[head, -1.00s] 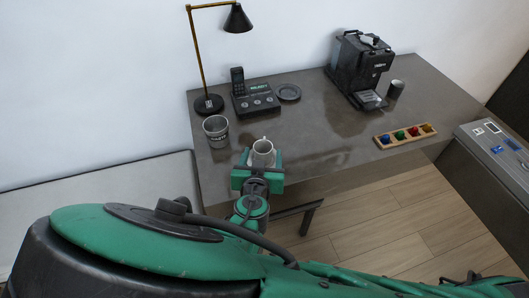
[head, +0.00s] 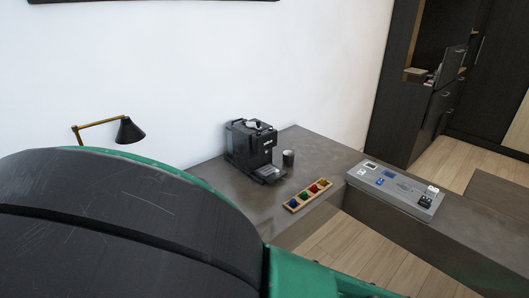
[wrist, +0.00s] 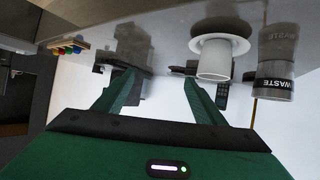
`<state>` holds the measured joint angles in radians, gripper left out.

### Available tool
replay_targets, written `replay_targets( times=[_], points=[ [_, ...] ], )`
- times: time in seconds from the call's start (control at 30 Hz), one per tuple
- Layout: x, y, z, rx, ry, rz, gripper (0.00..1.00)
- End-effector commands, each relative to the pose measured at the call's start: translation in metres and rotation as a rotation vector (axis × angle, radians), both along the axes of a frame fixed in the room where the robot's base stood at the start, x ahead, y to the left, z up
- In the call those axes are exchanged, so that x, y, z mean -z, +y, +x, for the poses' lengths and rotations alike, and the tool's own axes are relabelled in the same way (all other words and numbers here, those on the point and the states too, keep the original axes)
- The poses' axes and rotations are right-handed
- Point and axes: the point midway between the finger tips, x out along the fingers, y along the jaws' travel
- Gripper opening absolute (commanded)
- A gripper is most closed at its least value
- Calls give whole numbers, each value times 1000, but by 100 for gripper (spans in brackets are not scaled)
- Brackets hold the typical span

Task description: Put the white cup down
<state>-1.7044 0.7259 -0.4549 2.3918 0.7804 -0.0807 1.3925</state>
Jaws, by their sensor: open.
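The white cup (wrist: 215,62) stands on a white saucer (wrist: 196,44) on the grey desk. The wrist view is upside down, so the cup hangs downward in that picture. My gripper (wrist: 157,80) is open, with its two green fingers apart and nothing between them. The cup is beside the right finger in the picture and looks clear of it, though the depth gap is hard to judge. In the head view my own arm hides the gripper, the cup and the saucer.
A waste container (wrist: 274,75) stands close to the cup. A coffee machine (head: 250,148), dark cup (head: 288,158) and capsule tray (head: 307,195) stand along the desk (head: 320,150). A lamp (head: 129,131) rises at left. A grey panel (head: 395,190) lies at right.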

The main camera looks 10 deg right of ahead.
Motion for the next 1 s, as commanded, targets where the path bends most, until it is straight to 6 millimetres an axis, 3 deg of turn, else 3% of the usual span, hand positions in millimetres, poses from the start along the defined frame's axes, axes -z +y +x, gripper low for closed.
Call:
replay_targets(
  times=[0.03,0.2,0.43,0.7,1.0],
  points=[
    [-4,-27,14,68,33,-7,64],
    [-12,-109,37,250,166,-47,64],
    [-24,-210,41,440,365,-64,64],
    [-44,-308,14,580,601,-20,64],
    [-74,-389,-41,637,821,90,64]
  ],
)
